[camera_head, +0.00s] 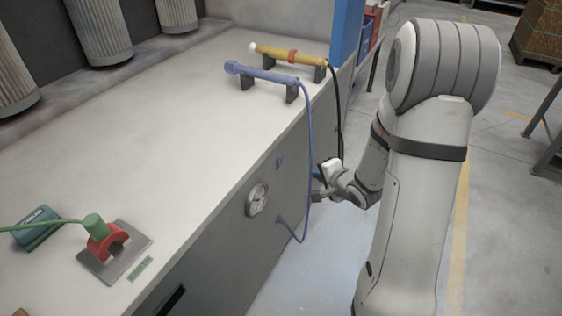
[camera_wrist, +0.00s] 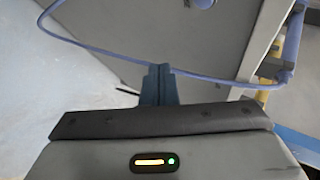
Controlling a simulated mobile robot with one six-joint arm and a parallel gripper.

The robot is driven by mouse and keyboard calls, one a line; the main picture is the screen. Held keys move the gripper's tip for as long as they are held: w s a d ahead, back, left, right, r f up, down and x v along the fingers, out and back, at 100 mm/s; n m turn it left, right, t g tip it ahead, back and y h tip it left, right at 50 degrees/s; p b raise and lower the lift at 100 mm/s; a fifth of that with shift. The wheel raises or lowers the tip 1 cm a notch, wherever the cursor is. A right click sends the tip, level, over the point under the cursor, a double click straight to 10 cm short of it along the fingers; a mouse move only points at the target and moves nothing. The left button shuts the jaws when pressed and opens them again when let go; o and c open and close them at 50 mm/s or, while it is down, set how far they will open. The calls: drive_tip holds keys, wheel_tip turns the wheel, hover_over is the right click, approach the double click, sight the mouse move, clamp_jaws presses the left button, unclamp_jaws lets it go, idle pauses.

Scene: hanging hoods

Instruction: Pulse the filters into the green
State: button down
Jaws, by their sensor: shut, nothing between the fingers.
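Pleated grey filters (camera_head: 100,32) hang at the back left above the bench. A round gauge (camera_head: 257,199) is on the bench's front panel; its reading is too small to tell. A blue wand (camera_head: 262,74) rests on dark cradles, its blue hose (camera_head: 308,150) looping down to the front panel. A yellow wand (camera_head: 285,55) with a red-orange band lies behind it. My gripper (camera_head: 316,190) is beside the hose, in front of the panel, right of the gauge. In the wrist view my gripper (camera_wrist: 158,70) has its blue fingers together and empty, with the blue hose (camera_wrist: 100,58) crossing beyond them.
A red clamp-like piece (camera_head: 106,243) with a green hose stands on a metal plate at the front left, near a green box (camera_head: 36,228). The bench top (camera_head: 160,130) between is clear. A blue panel (camera_head: 347,30) stands at its far end.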

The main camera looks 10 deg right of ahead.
sight(280, 160)
drive_tip(key=w+a+b, duration=0.2)
drive_tip(key=w+a, duration=0.3)
drive_tip(key=a, duration=0.2)
idle(0.3)
drive_tip(key=shift+w, duration=0.1)
idle(1.8)
drive_tip(key=shift+w+a, duration=0.25)
drive_tip(key=shift+a, duration=0.15)
drive_tip(key=shift+w+a, duration=0.2)
drive_tip(key=shift+a, duration=0.1)
idle(0.6)
drive_tip(key=shift+d, duration=0.1)
drive_tip(key=shift+s+d+p, duration=0.45)
drive_tip(key=shift+d+p, duration=0.05)
drive_tip(key=shift+d, duration=0.05)
drive_tip(key=shift+d, duration=0.1)
